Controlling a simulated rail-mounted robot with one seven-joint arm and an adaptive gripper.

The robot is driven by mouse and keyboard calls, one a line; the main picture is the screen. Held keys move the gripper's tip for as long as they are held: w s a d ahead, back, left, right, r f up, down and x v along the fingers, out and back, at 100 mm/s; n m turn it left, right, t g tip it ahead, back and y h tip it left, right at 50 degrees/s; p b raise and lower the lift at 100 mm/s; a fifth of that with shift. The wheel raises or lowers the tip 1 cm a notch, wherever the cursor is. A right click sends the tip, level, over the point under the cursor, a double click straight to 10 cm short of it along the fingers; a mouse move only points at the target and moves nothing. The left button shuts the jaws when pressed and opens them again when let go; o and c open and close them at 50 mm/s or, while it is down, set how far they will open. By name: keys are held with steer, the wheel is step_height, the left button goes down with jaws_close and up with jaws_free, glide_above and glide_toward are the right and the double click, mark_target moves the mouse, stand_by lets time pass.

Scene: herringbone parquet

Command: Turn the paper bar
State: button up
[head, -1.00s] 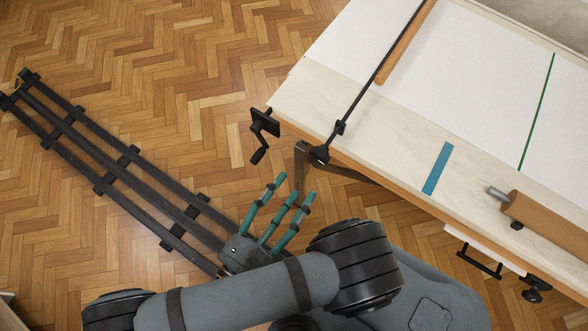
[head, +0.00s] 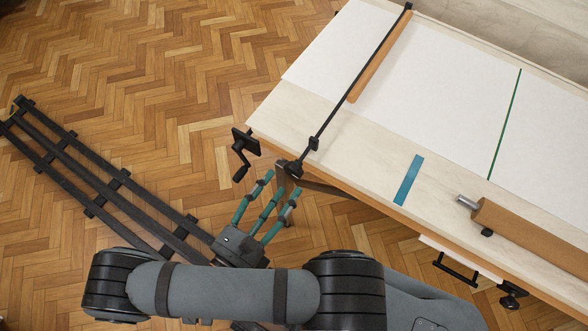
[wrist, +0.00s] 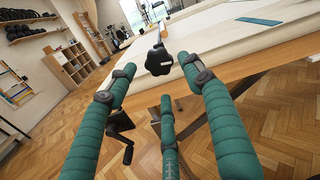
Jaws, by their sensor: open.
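The paper bar looks to be the thin black rod (head: 330,120) lying across the white paper on the table. It has a black lobed knob (head: 293,168) at the near table edge. In the wrist view the knob (wrist: 158,61) is upper middle, ahead of my fingers, with the rod running back behind it. My gripper (head: 281,187) has three teal fingers, spread open and empty, pointing at the table edge just short of the knob. In the wrist view the fingers (wrist: 160,78) frame the knob from left, right and below; I see no contact.
A wooden strip (head: 380,57) lies beside the rod. A black crank (head: 242,152) sticks out from the table's left corner. A blue strip (head: 408,180) and a brown roller (head: 520,233) are on the right. Black rails (head: 105,175) cross the parquet; floor at upper left is clear.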

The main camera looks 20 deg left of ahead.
mark_target(292, 175)
steer(key=w, duration=0.4)
steer(key=w+d+p, duration=0.1)
steer(key=w, duration=0.1)
steer(key=shift+w+r, duration=0.1)
steer(key=shift+c, duration=1.3)
steer(key=c, duration=0.7)
steer(key=shift+c, duration=0.7)
